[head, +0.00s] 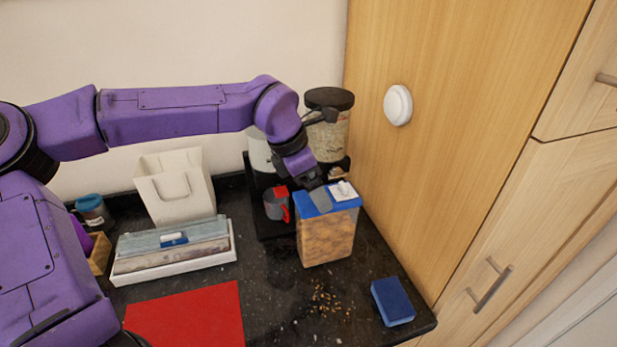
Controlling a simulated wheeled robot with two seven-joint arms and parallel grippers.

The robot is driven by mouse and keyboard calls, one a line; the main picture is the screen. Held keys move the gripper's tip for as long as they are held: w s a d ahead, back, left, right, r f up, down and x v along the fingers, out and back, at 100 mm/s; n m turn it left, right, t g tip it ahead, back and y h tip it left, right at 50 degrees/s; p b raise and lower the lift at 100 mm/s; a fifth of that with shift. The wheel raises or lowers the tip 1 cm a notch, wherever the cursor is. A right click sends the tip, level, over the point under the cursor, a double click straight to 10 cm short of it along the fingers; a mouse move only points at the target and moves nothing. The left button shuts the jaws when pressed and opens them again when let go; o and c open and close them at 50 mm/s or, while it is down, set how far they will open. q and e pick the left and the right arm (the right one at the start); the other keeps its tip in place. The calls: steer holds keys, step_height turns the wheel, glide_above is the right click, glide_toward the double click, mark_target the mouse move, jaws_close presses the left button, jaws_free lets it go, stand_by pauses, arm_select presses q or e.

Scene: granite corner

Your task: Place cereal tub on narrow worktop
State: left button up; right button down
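The cereal tub (326,240) is a clear box of tan cereal with a blue lid and a white piece on top. It is upright at the right part of the dark speckled worktop (270,285), close to the wooden cabinet side. I cannot tell whether its base touches the worktop. My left gripper (322,194) comes down from above at the tub's lid, with a grey finger against the lid's near left side. The other finger is not clear, so its grip cannot be told. My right gripper is not in view.
Loose cereal bits (325,297) and a blue sponge (392,301) lie in front of the tub. A red mat (187,318), a white tray (222,253), a paper bag (176,188) and a grey mug (275,206) are to the left. A cereal dispenser (333,130) stands behind.

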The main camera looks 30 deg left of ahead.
arm_select(q)
steer(key=v, duration=0.4)
steer(key=shift+s, duration=0.1)
